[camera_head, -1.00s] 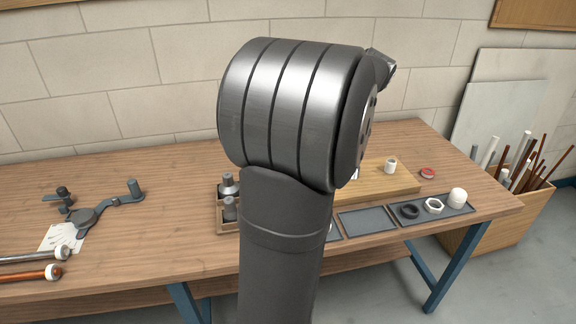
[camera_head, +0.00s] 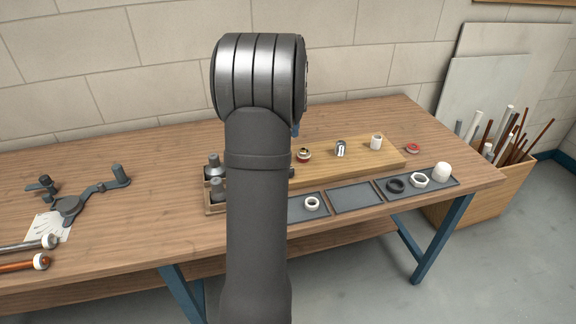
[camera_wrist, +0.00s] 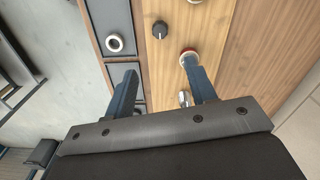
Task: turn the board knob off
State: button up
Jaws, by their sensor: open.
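The wooden board (camera_head: 370,165) lies on the bench, partly behind my arm in the head view. In the wrist view, a dark round knob (camera_wrist: 160,29) sits on the board (camera_wrist: 212,25), beyond my fingertips and close to the board's left edge. Its pointer setting is too small to read. My gripper (camera_wrist: 160,82) is open and empty, its two blue-grey fingers spread above the board area. In the head view my arm hides most of the gripper.
The board also carries a metal fitting (camera_head: 341,148) and a white cylinder (camera_head: 376,142). Dark trays (camera_head: 354,196) with rings line the front edge. A red ring (camera_head: 413,148) lies to the right. A wrench-like tool (camera_head: 95,190) and pipes lie left.

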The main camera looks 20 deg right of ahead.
notch_tip(320, 180, down, 16)
jog(key=shift+f, duration=0.2)
jog(key=shift+c, duration=0.4)
jog(key=c, duration=0.9)
